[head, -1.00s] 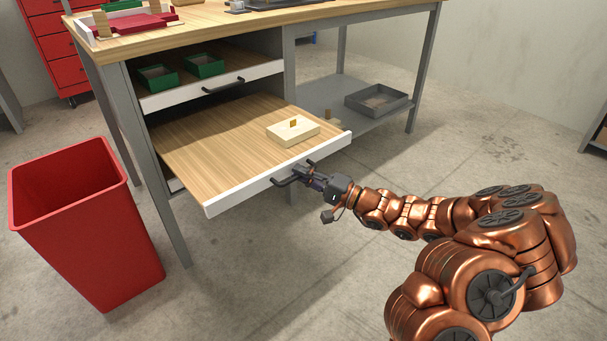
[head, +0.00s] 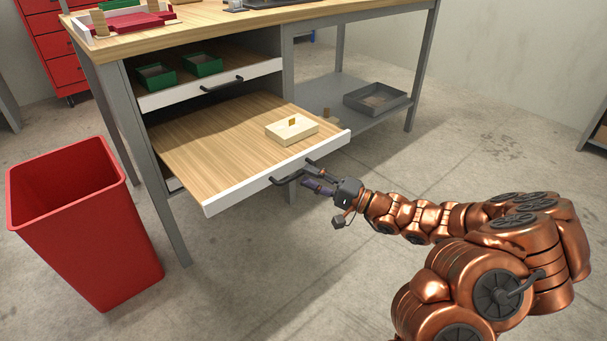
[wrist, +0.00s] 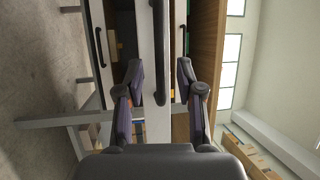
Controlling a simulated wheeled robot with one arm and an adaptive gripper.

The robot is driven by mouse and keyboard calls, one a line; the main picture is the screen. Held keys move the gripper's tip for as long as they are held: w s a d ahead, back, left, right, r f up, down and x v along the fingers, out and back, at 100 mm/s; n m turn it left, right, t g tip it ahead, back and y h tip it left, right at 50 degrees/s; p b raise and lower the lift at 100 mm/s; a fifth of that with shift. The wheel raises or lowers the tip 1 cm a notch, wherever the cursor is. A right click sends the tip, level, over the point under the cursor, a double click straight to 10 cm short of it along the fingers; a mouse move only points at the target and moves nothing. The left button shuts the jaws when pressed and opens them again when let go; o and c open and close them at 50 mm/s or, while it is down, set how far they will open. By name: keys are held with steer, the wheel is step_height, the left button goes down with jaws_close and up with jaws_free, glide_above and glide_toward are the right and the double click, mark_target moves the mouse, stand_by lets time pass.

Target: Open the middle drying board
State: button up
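The middle drying board (head: 215,140) is a wooden board with a white front edge, pulled well out of the bench frame. Its dark bar handle (head: 290,178) sits on the white front. A pale wooden box (head: 291,130) with a small orange-brown tab lies on the board near its right side. My gripper (head: 312,180) is just in front of the handle's right part. In the wrist view the handle (wrist: 159,55) stands between the two spread fingers, ahead of the palm, with neither finger touching it.
An upper board (head: 215,85) holding green boxes (head: 202,64) is out only a little. A red bin (head: 85,220) stands at the left. A grey tray (head: 376,98) sits on the lower shelf at right. The floor before the bench is open.

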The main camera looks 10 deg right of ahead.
steer(key=v, duration=0.9)
steer(key=shift+r, duration=0.1)
steer(key=s+a+r+n+g+h+p, duration=0.2)
steer(key=s+a+r+n+g+p, duration=0.3)
steer(key=s+a+r+g+p, duration=0.5)
steer(key=s+a+r+n+g+h+p, duration=0.1)
steer(key=s+a+r+n+g+p, duration=0.35)
steer(key=s+a+r+p, duration=0.9)
steer(key=s+d+r+m+h+p, duration=0.1)
steer(key=s+d+r+h+p, duration=0.4)
steer(key=d+r+p, duration=0.3)
steer(key=s+d+r+m+h+p, duration=0.1)
steer(key=s+d+r+h+p, duration=0.5)
steer(key=d+r+p, duration=0.3)
step_height(320, 180, up, 6)
steer(key=h+p, duration=0.1)
steer(key=p, duration=0.2)
steer(key=shift+d+h, duration=0.3)
steer(key=shift+f+m, duration=0.15)
steer(key=shift+m, duration=0.1)
